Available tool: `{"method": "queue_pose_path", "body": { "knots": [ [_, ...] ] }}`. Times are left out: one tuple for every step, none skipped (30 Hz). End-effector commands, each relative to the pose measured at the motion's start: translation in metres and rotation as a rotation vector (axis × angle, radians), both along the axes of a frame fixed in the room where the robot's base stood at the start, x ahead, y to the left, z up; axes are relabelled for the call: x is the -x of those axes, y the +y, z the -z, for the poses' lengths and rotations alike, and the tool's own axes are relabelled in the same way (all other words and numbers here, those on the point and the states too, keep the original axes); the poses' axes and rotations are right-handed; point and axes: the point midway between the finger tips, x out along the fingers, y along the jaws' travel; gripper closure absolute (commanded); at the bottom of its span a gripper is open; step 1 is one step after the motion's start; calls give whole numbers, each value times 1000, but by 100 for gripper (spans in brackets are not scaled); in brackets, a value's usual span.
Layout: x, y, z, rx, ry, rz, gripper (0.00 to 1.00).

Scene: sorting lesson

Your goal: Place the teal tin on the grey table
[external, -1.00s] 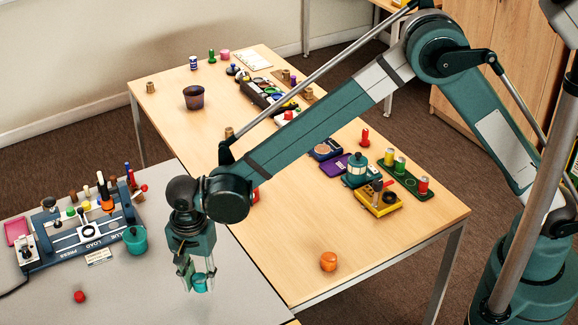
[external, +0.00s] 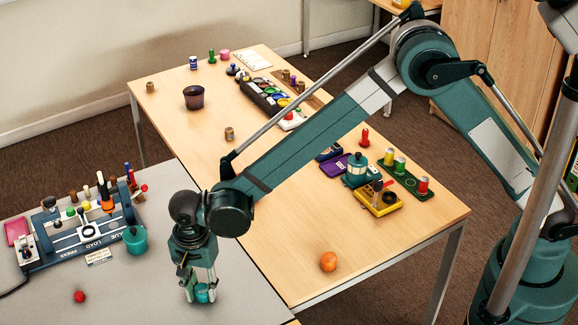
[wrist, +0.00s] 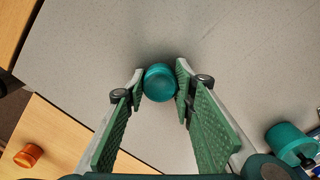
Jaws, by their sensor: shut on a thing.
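The teal tin (external: 202,293) is between the fingers of my gripper (external: 200,290), low over the grey table (external: 245,285). In the wrist view the round teal tin (wrist: 160,83) sits between the fingertips of my gripper (wrist: 160,85), which are shut on it. The grey table (wrist: 240,45) fills the background there. I cannot tell for sure whether the tin's underside touches the table.
A teal cup (external: 135,240) stands by the blue press rig (external: 80,232) to the left. A red ball (external: 79,296) lies on the grey table.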

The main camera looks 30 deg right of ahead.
Motion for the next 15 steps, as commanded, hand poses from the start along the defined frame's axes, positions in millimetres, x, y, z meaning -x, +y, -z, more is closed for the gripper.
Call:
{"method": "queue_pose_path", "body": {
  "knots": [
    [0, 0, 0, 0, 0, 0, 86],
    [0, 0, 0, 0, 0, 0, 86],
    [0, 0, 0, 0, 0, 0, 86],
    [0, 0, 0, 0, 0, 0, 86],
    [0, 0, 0, 0, 0, 0, 86],
    [0, 0, 0, 0, 0, 0, 86],
    [0, 0, 1, 0, 0, 0, 86],
    [0, 0, 2, 0, 0, 0, 86],
    [0, 0, 3, 0, 0, 0, 86],
    [0, 0, 3, 0, 0, 0, 86],
    [0, 0, 3, 0, 0, 0, 71],
    [0, 0, 3, 0, 0, 0, 66],
    [0, 0, 3, 0, 0, 0, 62],
    [0, 0, 3, 0, 0, 0, 59],
    [0, 0, 3, 0, 0, 0, 59]
  ]
}}
